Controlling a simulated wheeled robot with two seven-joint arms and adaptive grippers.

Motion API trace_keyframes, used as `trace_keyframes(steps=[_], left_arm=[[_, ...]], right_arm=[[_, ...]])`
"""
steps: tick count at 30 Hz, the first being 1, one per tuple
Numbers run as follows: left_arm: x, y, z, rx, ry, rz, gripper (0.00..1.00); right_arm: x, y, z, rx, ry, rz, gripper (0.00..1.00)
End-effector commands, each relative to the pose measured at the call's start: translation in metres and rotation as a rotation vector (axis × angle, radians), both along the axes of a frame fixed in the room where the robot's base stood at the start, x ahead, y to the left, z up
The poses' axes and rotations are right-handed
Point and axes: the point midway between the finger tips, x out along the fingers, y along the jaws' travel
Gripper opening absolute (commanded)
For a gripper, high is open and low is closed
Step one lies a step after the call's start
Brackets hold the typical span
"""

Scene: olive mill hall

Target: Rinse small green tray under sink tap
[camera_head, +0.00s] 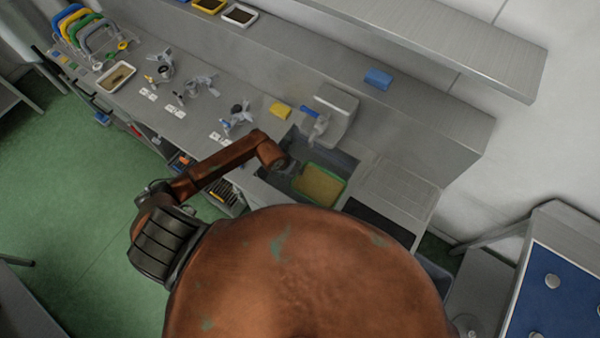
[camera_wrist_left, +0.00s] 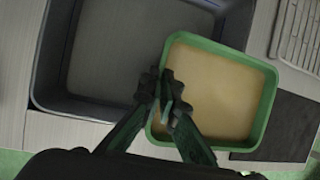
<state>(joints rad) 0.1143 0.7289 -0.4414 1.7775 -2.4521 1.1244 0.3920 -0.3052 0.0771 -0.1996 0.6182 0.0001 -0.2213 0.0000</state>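The small green tray (camera_head: 343,183) has a yellowish-brown floor and lies over the right part of the dark sink basin (camera_head: 340,157). In the left wrist view the tray (camera_wrist_left: 268,105) overlaps the right edge of the basin (camera_wrist_left: 55,60), so it seems held above it. My left gripper (camera_head: 288,166) is at the tray's left side. In the wrist view its fingertips (camera_wrist_left: 162,88) close around the tray's left wall. The tap (camera_head: 318,128), with a blue handle (camera_head: 309,112), stands behind the basin; no water shows. My right gripper is out of view.
A yellow sponge (camera_head: 280,110) lies left of the tap. A blue block (camera_head: 378,78) is on the ledge behind. A ribbed draining board (camera_head: 398,188) is right of the sink. Metal parts and a white tray (camera_head: 116,77) stand along the counter to the left.

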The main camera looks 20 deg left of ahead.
Motion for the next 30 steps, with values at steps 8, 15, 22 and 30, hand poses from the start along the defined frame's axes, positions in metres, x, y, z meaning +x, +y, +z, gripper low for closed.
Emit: trace_keyframes(steps=[8,15,22,30], left_arm=[[0.021,0.018,-0.007,-0.001,-0.002,0.002,0.00],[0.038,0.033,-0.011,0.000,-0.002,0.002,0.00],[0.054,0.048,-0.016,0.000,-0.001,0.001,0.00],[0.073,0.064,-0.021,0.001,-0.002,0.001,0.00]], right_arm=[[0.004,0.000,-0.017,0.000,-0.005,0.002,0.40],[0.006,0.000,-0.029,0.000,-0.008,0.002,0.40],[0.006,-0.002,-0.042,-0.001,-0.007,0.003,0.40],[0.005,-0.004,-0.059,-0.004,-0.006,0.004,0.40]])
